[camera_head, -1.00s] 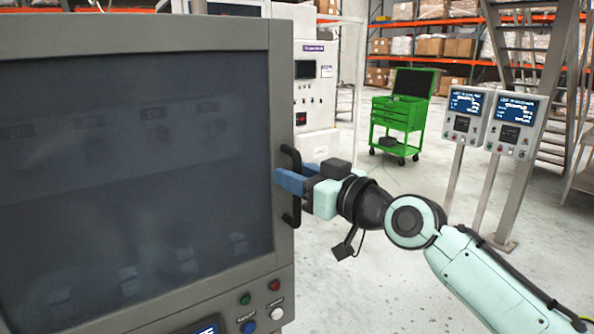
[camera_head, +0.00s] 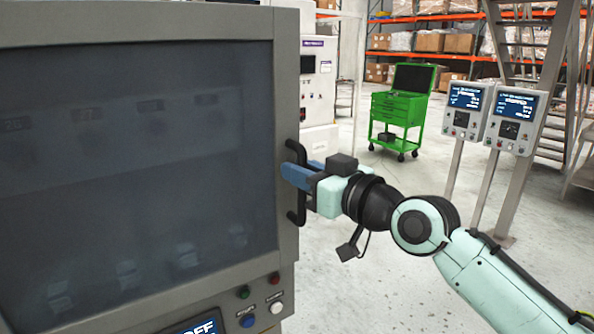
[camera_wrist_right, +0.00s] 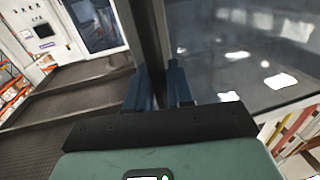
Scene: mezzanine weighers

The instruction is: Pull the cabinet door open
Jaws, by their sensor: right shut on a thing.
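The cabinet door (camera_head: 287,90) is a grey frame around a dark, see-through window (camera_head: 140,160), filling the left of the head view. A black bar handle (camera_head: 292,217) stands upright on its right edge. My right gripper (camera_head: 294,172) has blue fingers at the handle's middle and is shut on it. In the right wrist view the two blue fingers (camera_wrist_right: 159,88) sit either side of the dark handle bar (camera_wrist_right: 150,35), with the door window (camera_wrist_right: 250,60) to the right. Whether the door stands ajar is hard to tell. My left gripper is not in view.
Below the window is a panel with buttons (camera_head: 248,321) and a display (camera_head: 205,326). A green tool cart (camera_head: 398,108) stands on the open floor behind. Two display posts (camera_head: 466,111) stand at the right, near metal stairs (camera_head: 525,50). The floor beside my right arm is clear.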

